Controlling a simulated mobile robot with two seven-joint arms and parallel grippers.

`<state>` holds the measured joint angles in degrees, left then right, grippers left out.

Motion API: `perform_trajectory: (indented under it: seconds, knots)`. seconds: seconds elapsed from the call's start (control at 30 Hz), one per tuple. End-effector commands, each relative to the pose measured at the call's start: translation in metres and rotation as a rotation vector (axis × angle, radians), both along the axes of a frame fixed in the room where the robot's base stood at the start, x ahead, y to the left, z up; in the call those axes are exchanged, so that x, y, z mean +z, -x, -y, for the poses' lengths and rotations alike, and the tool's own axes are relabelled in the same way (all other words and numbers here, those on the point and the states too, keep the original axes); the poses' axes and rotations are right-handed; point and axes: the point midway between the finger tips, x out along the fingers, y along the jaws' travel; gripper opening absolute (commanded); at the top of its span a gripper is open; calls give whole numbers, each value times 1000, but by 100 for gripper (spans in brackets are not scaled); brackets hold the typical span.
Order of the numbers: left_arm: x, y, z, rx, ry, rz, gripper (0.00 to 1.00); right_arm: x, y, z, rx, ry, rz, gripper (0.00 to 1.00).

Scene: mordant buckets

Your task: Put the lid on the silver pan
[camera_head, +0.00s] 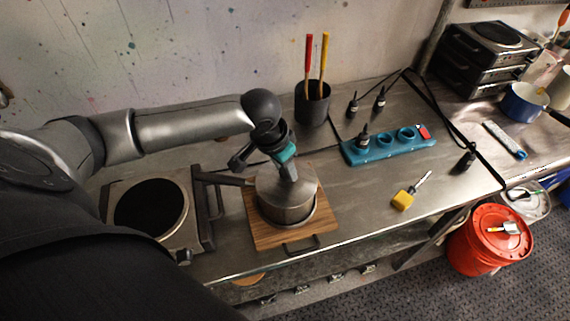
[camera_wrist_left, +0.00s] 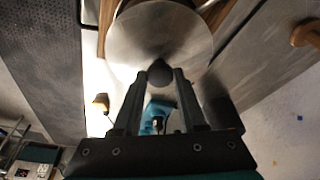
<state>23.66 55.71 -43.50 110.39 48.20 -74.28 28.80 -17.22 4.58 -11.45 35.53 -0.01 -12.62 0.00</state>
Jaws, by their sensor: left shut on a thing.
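The silver pan (camera_head: 290,213) stands on a wooden board (camera_head: 262,238) on the steel bench, its dark handle (camera_head: 222,178) pointing left. The round silver lid (camera_head: 270,180) is over the pan's opening; it fills the upper middle of the left wrist view (camera_wrist_left: 150,35). I cannot tell whether it rests fully on the rim. My left gripper (camera_head: 288,174) comes down from above and is shut on the lid's dark knob (camera_wrist_left: 160,73), which sits between the fingertips in the left wrist view. My right gripper is not in view.
A hot plate (camera_head: 150,207) is left of the board. Behind stands a black pot (camera_head: 312,103) with red and yellow sticks. An orange bucket (camera_head: 485,242) stands on the floor.

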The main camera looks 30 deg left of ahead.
Motion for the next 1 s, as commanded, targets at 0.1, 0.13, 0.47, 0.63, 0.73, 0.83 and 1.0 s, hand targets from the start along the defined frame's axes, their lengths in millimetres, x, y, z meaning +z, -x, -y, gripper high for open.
perform_trajectory:
  seconds: [0.1,0.13,0.47,0.63,0.73,0.83,1.0]
  knots:
    - [-1,0,0,0,0,0,0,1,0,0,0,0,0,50]
    - [-2,0,0,0,1,0,0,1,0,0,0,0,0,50]
    - [-2,0,0,0,0,1,58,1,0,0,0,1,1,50]
    - [-2,0,0,0,0,1,76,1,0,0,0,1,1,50]
    - [-2,0,0,0,0,1,76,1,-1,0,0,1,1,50]
    - [-2,0,0,0,0,-1,76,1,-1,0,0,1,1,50]
    - [6,2,-1,0,0,2,76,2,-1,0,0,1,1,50]
